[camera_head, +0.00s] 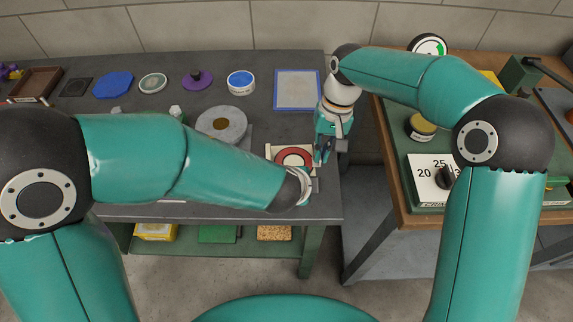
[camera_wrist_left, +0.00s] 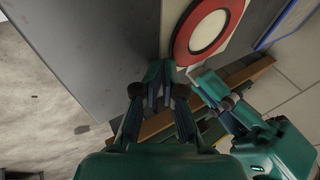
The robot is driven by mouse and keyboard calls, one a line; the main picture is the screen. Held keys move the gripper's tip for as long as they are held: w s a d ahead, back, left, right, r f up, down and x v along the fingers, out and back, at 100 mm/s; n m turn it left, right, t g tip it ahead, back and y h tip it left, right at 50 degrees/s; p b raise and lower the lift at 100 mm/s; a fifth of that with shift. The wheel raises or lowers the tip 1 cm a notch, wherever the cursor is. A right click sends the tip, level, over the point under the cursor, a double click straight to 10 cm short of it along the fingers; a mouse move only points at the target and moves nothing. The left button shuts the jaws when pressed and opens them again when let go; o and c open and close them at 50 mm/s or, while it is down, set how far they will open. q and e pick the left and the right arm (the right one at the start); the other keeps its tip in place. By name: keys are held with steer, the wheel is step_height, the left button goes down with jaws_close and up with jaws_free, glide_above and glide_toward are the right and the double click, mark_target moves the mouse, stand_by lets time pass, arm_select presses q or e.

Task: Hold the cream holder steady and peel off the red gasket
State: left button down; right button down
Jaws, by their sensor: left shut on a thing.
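The cream holder (camera_head: 270,151) lies near the right front corner of the grey bench, and the red gasket (camera_head: 293,150) is a ring seated on its face. Both show at the top of the left wrist view, the holder (camera_wrist_left: 174,12) around the gasket (camera_wrist_left: 180,42). My left gripper (camera_wrist_left: 164,68) is shut at the holder's near edge; in the head view my left arm hides most of it. My right gripper (camera_head: 327,155) is close to the holder's right side, also seen in the left wrist view (camera_wrist_left: 208,84), apart from the red ring. Its finger gap is unclear.
A round grey piece (camera_head: 221,122) sits left of the holder. A blue-edged mat (camera_head: 297,89) lies behind it. Discs and a tray (camera_head: 36,84) line the back left. A wooden bench (camera_head: 395,190) with a dial box (camera_head: 428,172) stands right, across a gap.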

arm_select(q)
steer(key=shift+s+a+f, duration=0.1)
steer(key=shift+f, duration=0.15)
arm_select(e)
steer(key=shift+s+a+v, duration=0.1)
steer(key=shift+s+v, duration=0.05)
steer(key=shift+v, duration=0.75)
steer(key=shift+s+a+v, duration=0.1)
steer(key=shift+a+v, duration=0.05)
steer(key=shift+v, duration=0.7)
steer(key=shift+s+a+v, duration=0.1)
steer(key=shift+s+v, duration=0.05)
steer(key=shift+v, duration=0.65)
steer(key=shift+s+a+v, duration=0.1)
steer(key=shift+v, duration=0.7)
steer(key=shift+s+a+v, duration=0.15)
steer(key=shift+v, duration=0.7)
arm_select(q)
steer(key=shift+r, duration=0.1)
arm_select(e)
steer(key=shift+r, duration=0.2)
